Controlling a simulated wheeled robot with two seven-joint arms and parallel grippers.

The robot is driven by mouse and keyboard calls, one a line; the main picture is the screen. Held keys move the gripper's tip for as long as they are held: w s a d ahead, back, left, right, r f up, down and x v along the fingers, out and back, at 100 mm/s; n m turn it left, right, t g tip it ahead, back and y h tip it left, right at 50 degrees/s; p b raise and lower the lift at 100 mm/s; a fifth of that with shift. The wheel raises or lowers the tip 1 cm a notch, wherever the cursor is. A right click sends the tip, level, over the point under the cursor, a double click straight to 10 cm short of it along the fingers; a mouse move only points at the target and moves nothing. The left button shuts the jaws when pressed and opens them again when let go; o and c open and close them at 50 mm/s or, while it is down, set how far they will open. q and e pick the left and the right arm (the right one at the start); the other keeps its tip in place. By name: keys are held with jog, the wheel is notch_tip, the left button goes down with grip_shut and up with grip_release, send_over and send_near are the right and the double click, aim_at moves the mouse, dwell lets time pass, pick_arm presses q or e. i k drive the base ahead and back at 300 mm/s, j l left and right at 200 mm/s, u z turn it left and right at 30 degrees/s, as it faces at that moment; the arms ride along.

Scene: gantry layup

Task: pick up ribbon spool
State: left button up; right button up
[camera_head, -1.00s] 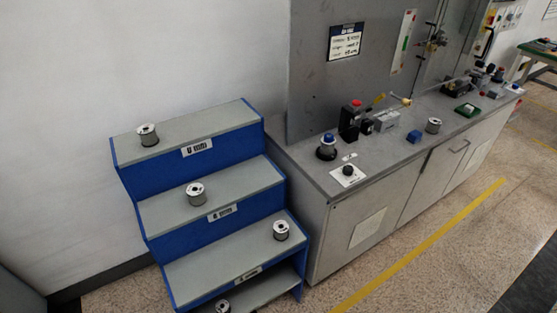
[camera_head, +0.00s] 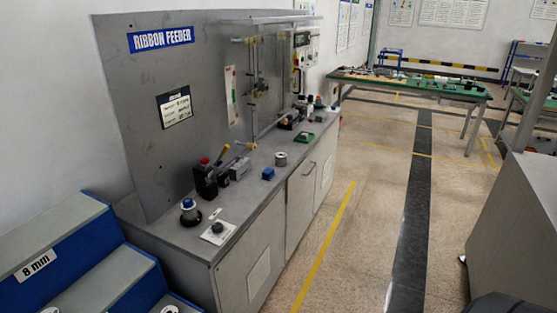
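A silver ribbon spool (camera_head: 281,159) stands upright on the grey counter (camera_head: 243,195) of the ribbon feeder bench, right of a small blue block. Another spool (camera_head: 169,309) shows only in part at the bottom edge, on the blue and grey stepped rack (camera_head: 100,280). A further spool (camera_head: 62,311) is cut off at the bottom edge, on a higher step. Neither of my grippers shows in the head view.
The feeder's back panel (camera_head: 160,100) rises behind the counter. A black unit with a red knob (camera_head: 205,178) and a blue block (camera_head: 268,173) stand on the counter. A green-topped table (camera_head: 410,86) is farther back. Speckled floor is open right of the bench; a grey cabinet (camera_head: 515,220) stands at far right.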

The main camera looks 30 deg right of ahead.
aim_at(280, 158)
jog(key=i+l+z, duration=0.95)
jog(key=i, duration=0.15)
jog(key=j, duration=0.1)
